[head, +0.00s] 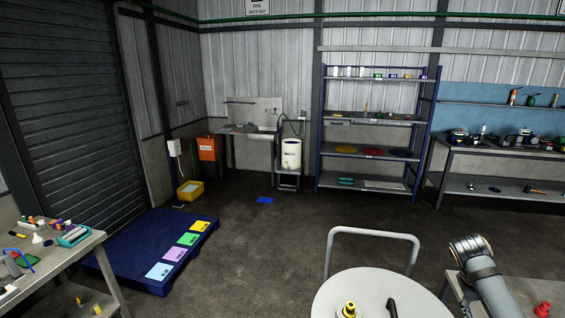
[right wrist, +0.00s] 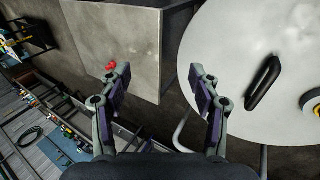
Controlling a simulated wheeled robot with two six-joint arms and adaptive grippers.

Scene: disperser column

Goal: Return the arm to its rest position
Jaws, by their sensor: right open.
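My right arm (head: 478,262) shows at the lower right of the head view, above the floor between the round white top and a grey table. Its fingertips are not visible there. In the right wrist view my right gripper (right wrist: 160,80) is open, with nothing between its fingers. Its fingers hang over the gap between the grey table and the round white top. My left gripper is not in view.
The round white top (head: 345,290) has a black handle (right wrist: 263,84), a yellow-and-black knob (head: 349,309) and a metal rail (head: 372,232). A red object (head: 542,309) lies on the grey table (right wrist: 115,45). A blue platform (head: 130,262) stands left.

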